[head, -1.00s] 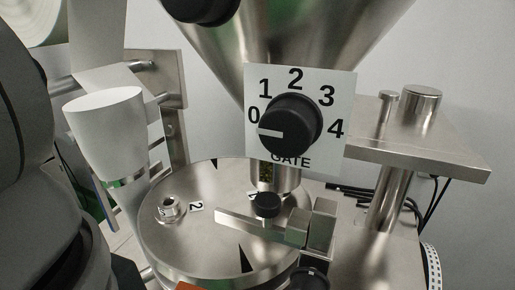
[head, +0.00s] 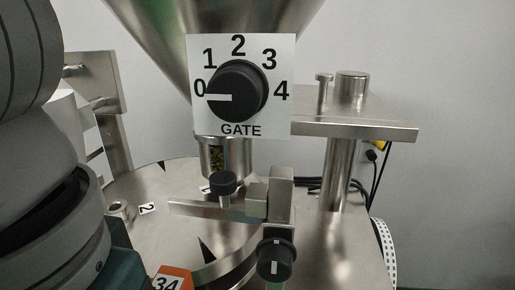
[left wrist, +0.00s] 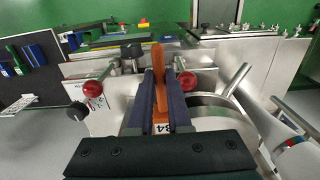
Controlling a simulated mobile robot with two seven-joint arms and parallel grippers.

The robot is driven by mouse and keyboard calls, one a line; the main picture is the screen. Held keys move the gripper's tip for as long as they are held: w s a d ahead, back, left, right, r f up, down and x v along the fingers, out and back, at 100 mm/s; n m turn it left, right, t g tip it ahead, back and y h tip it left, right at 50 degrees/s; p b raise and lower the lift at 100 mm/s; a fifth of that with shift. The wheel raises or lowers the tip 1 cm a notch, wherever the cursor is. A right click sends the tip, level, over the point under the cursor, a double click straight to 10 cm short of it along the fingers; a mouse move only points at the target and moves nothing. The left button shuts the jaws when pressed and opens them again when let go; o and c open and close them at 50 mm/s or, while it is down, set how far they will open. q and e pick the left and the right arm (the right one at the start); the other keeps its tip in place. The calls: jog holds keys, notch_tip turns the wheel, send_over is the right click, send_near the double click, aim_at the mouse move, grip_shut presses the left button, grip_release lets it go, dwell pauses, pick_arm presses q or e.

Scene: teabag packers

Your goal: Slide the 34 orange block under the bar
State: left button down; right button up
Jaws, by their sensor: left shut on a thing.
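The orange block (head: 170,276) with a white 34 label shows at the bottom edge of the head view, partly cut off. In the left wrist view the orange block (left wrist: 158,62) stands between the dark fingers of my left gripper (left wrist: 159,88), which is shut on it. In the head view my left arm comes in from the left; its fingertips are not clear there. The metal bar (head: 198,209) lies across above the round steel plate (head: 165,240), beyond the block. The block is apart from the bar. My right gripper is in neither view.
A black gate knob (head: 237,91) points at 0 below the steel funnel (head: 215,18). A small black knob (head: 222,184) sits on the bar, and another black knob (head: 276,258) is at the front. A steel post and shelf (head: 355,130) stand right.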

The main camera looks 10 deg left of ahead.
aim_at(172, 273)
pick_arm(q)
jog(key=shift+w+f+b, duration=0.5)
jog(key=shift+w+b, duration=0.15)
jog(key=shift+w, duration=0.5)
jog(key=shift+w+r, duration=0.2)
jog(key=shift+w, duration=0.85)
jog(key=shift+w+d+f+p, duration=0.1)
jog(key=shift+w+p, duration=0.05)
jog(key=shift+w, duration=1)
jog(key=shift+w+d+p, duration=0.1)
jog(key=shift+w+p, duration=0.05)
jog(key=shift+w, duration=1)
jog(key=c, duration=0.8)
grip_release()
